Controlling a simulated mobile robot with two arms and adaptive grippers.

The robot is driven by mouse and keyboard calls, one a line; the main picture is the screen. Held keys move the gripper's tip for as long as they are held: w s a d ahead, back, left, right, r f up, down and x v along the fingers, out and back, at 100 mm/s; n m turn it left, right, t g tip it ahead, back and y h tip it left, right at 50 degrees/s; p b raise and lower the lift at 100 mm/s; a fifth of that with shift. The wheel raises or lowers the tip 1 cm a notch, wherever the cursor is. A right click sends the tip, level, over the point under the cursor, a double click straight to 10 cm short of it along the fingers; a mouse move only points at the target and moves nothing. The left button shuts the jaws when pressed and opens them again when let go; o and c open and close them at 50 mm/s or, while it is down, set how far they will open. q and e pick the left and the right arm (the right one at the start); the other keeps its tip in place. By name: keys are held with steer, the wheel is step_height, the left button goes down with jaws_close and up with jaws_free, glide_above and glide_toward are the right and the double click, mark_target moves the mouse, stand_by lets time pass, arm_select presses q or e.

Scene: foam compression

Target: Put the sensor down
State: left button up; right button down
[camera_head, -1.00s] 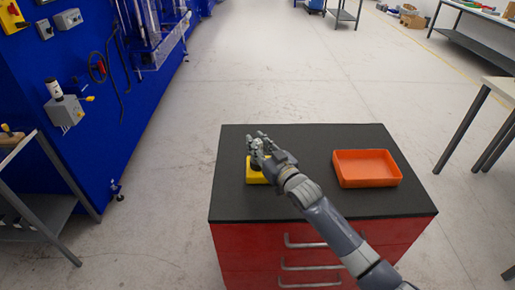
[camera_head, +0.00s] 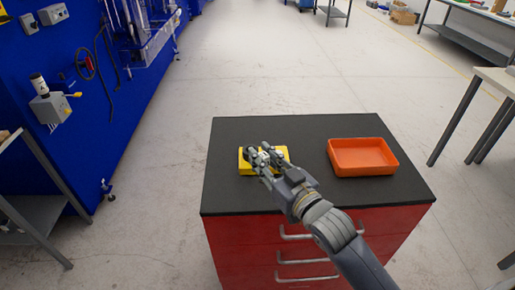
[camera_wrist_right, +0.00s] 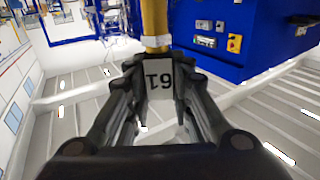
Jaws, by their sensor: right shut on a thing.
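My right gripper (camera_head: 266,158) is over the left part of the dark cabinet top, beside and partly in front of a yellow block (camera_head: 246,161). In the right wrist view its fingers (camera_wrist_right: 157,100) are closed around a pale piece with a black-printed number label (camera_wrist_right: 160,82), which I take to be the sensor. A yellow shaft (camera_wrist_right: 154,20) with a white collar rises behind that piece. In the head view the held piece is mostly hidden by the fingers, so I cannot tell whether it touches the cabinet top. My left gripper is not in view.
An orange tray (camera_head: 362,171), which looks empty, stands on the right of the black cabinet top (camera_head: 300,128). The cabinet has red drawers (camera_head: 260,250) with metal handles. The back and front-left of the top are clear. A blue panel wall (camera_head: 70,110) stands at left.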

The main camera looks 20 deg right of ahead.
steer(key=shift+s, duration=0.45)
steer(key=s+f+m+h, duration=0.2)
steer(key=s+h, duration=0.2)
steer(key=s, duration=0.3)
steer(key=shift+s+d+m+t, duration=0.2)
steer(key=shift+d+m+t, duration=0.1)
steer(key=shift+m, duration=0.1)
steer(key=shift+w+f, duration=0.1)
steer(key=shift+f, duration=0.05)
